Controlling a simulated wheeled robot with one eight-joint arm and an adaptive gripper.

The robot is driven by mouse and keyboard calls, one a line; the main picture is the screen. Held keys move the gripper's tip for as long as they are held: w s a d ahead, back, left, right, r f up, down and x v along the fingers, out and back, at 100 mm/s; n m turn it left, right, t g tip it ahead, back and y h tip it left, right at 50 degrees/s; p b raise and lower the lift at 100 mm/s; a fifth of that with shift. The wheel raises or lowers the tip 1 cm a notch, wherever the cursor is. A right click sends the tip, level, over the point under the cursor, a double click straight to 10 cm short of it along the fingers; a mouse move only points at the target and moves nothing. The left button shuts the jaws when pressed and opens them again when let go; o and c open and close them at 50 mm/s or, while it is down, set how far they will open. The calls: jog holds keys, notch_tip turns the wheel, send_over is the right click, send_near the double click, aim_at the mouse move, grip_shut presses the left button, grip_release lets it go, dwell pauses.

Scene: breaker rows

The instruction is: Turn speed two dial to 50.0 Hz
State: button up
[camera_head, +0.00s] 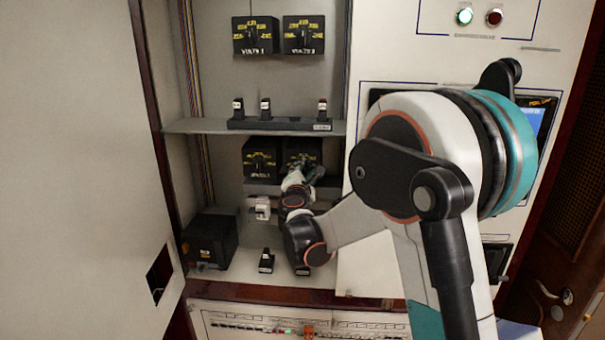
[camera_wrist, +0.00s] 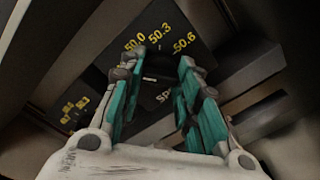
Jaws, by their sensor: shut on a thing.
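The speed dial is a black box (camera_head: 305,147) with yellow marks, the right one of two under the shelf in the head view. In the wrist view its dark face (camera_wrist: 205,50) shows yellow labels 50.0, 50.3 and 50.6 and part of a white word starting "SP"; the rest of the name is hidden. My gripper (camera_head: 304,165) is at the front of this box. In the wrist view its teal fingers (camera_wrist: 158,68) are on either side of the dark knob and shut on it. The knob is mostly hidden and I cannot tell where it points.
A similar black dial box (camera_head: 262,157) stands just left. Two more dial boxes (camera_head: 255,35) are higher up. The shelf (camera_head: 200,126) with a row of small switches lies just above my gripper. A black box (camera_head: 210,240) sits at lower left. The cabinet door (camera_head: 75,170) stands open.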

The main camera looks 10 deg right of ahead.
jog(key=m+b, duration=0.1)
jog(key=m, duration=0.2)
jog(key=shift+f+b, duration=0.1)
jog(key=shift+b, duration=0.2)
jog(key=shift+m+b, duration=0.6)
jog(key=shift+m, duration=1.4)
jog(key=o, duration=1)
jog(key=shift+o, duration=0.2)
jog(key=shift+s, duration=0.1)
jog(key=v, duration=1.1)
jog(key=shift+s+a, duration=0.2)
jog(key=shift+s, duration=0.15)
